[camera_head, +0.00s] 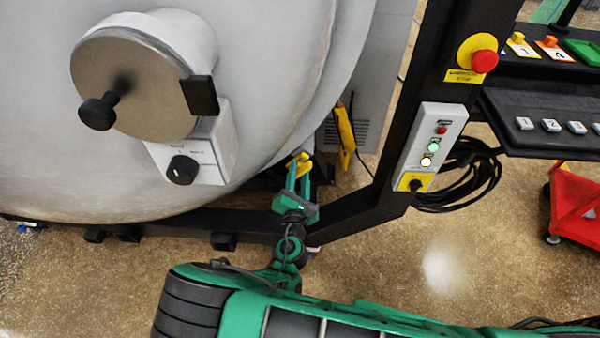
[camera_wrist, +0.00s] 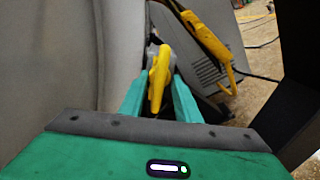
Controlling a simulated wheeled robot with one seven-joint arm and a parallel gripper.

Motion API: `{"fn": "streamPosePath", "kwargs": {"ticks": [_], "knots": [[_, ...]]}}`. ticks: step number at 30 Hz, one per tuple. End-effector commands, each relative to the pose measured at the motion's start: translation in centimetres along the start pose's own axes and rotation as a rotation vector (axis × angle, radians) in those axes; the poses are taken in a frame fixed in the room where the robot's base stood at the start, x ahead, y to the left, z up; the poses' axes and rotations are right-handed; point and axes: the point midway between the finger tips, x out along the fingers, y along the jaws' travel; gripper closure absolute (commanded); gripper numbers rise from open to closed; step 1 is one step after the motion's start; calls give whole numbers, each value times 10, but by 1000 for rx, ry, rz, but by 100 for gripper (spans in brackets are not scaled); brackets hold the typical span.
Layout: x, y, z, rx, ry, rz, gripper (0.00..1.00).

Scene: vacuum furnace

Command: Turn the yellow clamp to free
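The yellow clamp (camera_wrist: 160,75) stands at the centre of the wrist view, against the edge of the big grey furnace door (camera_head: 290,60). Its handle lies between the two fingers of my gripper (camera_wrist: 160,88). In the head view the clamp (camera_head: 301,160) is small and partly covered by my gripper (camera_head: 299,172), which reaches it from below. The fingers stand apart, one on each side of the clamp. Whether they press on it is too small to tell, and the handle hides the gap between the fingertips.
A longer yellow part (camera_wrist: 205,38) hangs to the right of the clamp, before a grey vented box (camera_head: 366,137). A black frame post (camera_head: 400,130) with a switch panel (camera_head: 431,145) and a red emergency button (camera_head: 484,61) stands further right. Black cables (camera_head: 465,180) lie behind it.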

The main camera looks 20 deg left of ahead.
Motion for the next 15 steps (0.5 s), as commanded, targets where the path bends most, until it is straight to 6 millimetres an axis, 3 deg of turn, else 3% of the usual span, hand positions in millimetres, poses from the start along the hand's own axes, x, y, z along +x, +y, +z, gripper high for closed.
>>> {"fn": "streamPosePath", "kwargs": {"ticks": [15], "knots": [[-86, -1, -2, 0, 4, -2, 70]]}}
